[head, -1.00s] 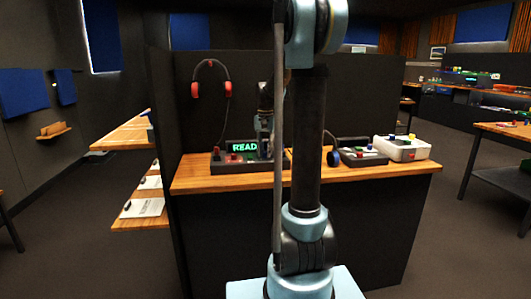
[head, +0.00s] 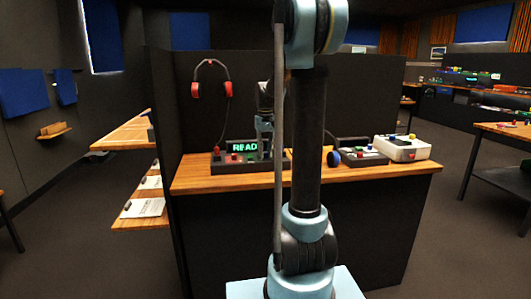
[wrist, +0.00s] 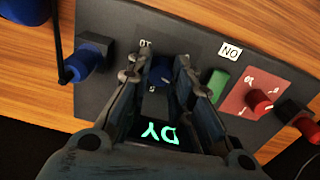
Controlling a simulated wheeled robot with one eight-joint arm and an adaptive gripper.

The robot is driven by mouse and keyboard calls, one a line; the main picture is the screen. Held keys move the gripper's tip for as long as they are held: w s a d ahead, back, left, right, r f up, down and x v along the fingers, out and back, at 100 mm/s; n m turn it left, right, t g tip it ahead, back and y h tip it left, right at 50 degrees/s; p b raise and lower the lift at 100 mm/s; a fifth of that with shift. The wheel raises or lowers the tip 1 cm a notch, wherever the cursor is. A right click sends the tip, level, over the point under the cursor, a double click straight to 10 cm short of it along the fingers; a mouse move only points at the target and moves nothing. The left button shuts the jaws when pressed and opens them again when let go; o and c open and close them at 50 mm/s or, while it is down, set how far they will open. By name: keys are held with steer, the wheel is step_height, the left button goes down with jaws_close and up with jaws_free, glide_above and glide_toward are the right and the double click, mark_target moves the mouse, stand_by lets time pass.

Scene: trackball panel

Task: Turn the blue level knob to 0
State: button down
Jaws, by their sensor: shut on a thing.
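The blue level knob (wrist: 162,73) sits on the dark panel (wrist: 105,98) in the wrist view, with a white 10 label above it. My gripper (wrist: 163,78) is shut on this knob, one finger on each side. The fingers hide most of its scale, and I cannot tell which number it points to. In the head view my gripper (head: 264,140) is at the panel (head: 225,169), right beside the lit display (head: 243,147); the blue knob is hidden there.
Right of the knob in the wrist view are a green button (wrist: 217,82) and a red knob (wrist: 260,99) on a red plate. A blue plug (wrist: 86,62) with a cable is at left. A white box (head: 405,151) stands farther right on the desk. Red headphones (head: 211,80) hang behind.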

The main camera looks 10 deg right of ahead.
steer(key=shift+n, duration=0.9)
stand_by(1.1)
steer(key=c, duration=1.4)
jaws_free()
step_height(320, 180, up, 12)
steer(key=shift+w+f, duration=0.1)
